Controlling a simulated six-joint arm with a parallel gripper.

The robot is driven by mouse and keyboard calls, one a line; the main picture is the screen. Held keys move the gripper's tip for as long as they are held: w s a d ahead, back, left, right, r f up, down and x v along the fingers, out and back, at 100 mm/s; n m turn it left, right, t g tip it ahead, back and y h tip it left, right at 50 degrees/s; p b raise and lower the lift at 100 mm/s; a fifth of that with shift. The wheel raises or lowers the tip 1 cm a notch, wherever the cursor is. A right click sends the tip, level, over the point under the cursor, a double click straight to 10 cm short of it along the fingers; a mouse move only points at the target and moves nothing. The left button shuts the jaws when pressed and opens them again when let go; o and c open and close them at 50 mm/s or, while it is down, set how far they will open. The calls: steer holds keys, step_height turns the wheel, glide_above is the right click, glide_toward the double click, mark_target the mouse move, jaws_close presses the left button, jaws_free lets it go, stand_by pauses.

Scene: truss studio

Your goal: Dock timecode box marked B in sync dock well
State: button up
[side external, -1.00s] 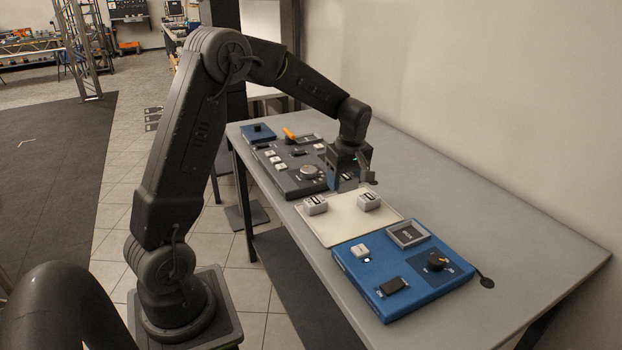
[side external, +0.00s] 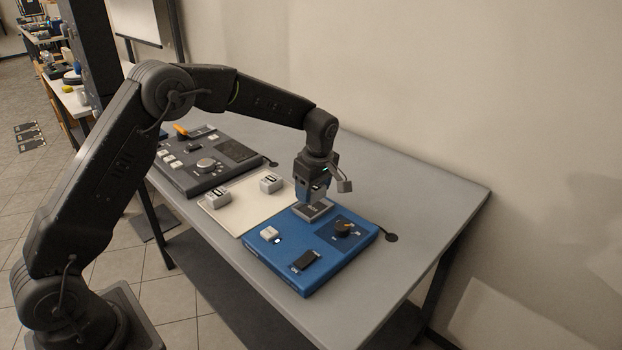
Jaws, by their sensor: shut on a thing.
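My gripper (side external: 315,193) is shut on a small pale grey box (side external: 319,193), which I take to be the timecode box. The fingers partly hide the box, and its letter cannot be read. The box is directly over the sync dock well (side external: 325,209), a grey square frame at the back left of the blue panel (side external: 290,274). I cannot tell whether the box touches the well or is still above it. Two similar boxes, a left one (side external: 218,199) and a right one (side external: 271,184), stand on the cream mat (side external: 240,208); their marks are too small to read.
A dark control panel (side external: 185,178) lies beyond the mat. The grey table (side external: 430,190) is clear to the right.

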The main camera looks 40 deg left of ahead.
mark_target(313, 198)
steer(key=shift+f, duration=1.1)
steer(key=shift+f, duration=0.2)
stand_by(1.1)
steer(key=shift+r, duration=0.4)
steer(key=shift+f, duration=0.25)
stand_by(1.9)
steer(key=shift+r, duration=0.35)
steer(key=shift+f, duration=0.7)
stand_by(0.9)
steer(key=o, duration=0.7)
steer(key=shift+c, duration=0.2)
